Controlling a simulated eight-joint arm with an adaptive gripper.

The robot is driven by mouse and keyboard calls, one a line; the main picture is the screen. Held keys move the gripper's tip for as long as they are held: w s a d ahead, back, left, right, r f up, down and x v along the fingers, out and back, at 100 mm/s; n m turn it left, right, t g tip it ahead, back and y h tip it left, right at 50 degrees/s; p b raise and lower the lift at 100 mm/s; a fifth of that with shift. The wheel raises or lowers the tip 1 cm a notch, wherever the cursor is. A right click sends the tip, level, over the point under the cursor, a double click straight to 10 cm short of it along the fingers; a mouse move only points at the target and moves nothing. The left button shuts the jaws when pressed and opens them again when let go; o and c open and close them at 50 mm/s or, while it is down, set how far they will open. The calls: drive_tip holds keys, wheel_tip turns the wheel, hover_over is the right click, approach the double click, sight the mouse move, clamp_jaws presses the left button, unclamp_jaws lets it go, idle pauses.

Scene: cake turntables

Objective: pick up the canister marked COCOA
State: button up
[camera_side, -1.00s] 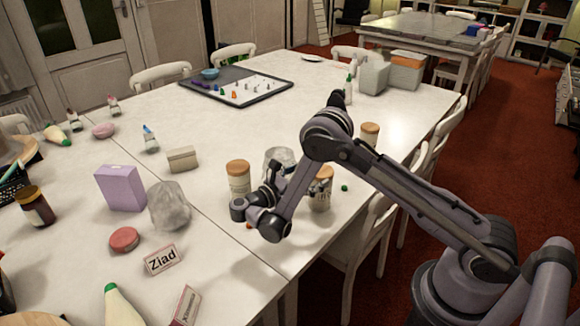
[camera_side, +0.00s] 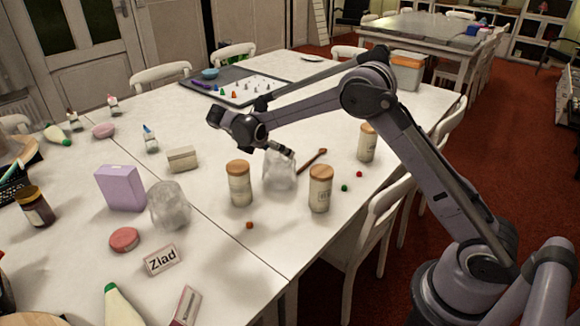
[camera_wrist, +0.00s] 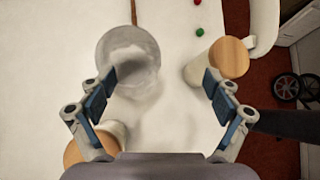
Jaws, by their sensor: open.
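Three pale canisters with wooden lids stand upright in the side view: one left of the glass jar (camera_side: 239,186), one right of it (camera_side: 320,192), and one farther back right (camera_side: 367,144). Their label text is too small to read, so I cannot tell which says COCOA. My gripper (camera_side: 284,151) is above the table, over the glass jar. A lidded canister (camera_wrist: 228,58) shows beyond the right finger, and another (camera_wrist: 82,150) is partly hidden behind the left finger.
The glass jar (camera_side: 279,172) stands between the two front canisters. A wooden utensil (camera_side: 312,158), a green ball (camera_side: 344,188) and a red ball (camera_side: 359,174) lie nearby. A second glass jar (camera_side: 169,206) and purple box (camera_side: 121,188) stand left.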

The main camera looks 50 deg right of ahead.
drive_tip(key=w+a+r+y, duration=0.2)
drive_tip(key=w+a+y, duration=0.2)
drive_tip(key=w+y, duration=0.1)
wheel_tip(320, 180, up, 4)
drive_tip(key=t+y, duration=0.2)
drive_tip(key=y, duration=0.2)
hover_over(240, 180)
drive_tip(key=w+d, duration=0.2)
drive_tip(key=shift+w+d+f, duration=0.1)
drive_tip(key=shift+w+f, duration=0.05)
drive_tip(key=shift+f, duration=0.05)
drive_tip(key=shift+w+a+f, duration=0.1)
drive_tip(key=shift+w+a, duration=0.05)
drive_tip(key=shift+a, duration=0.05)
wheel_tip(240, 180, down, 15)
drive_tip(key=shift+f, duration=0.15)
drive_tip(key=c, duration=1.5)
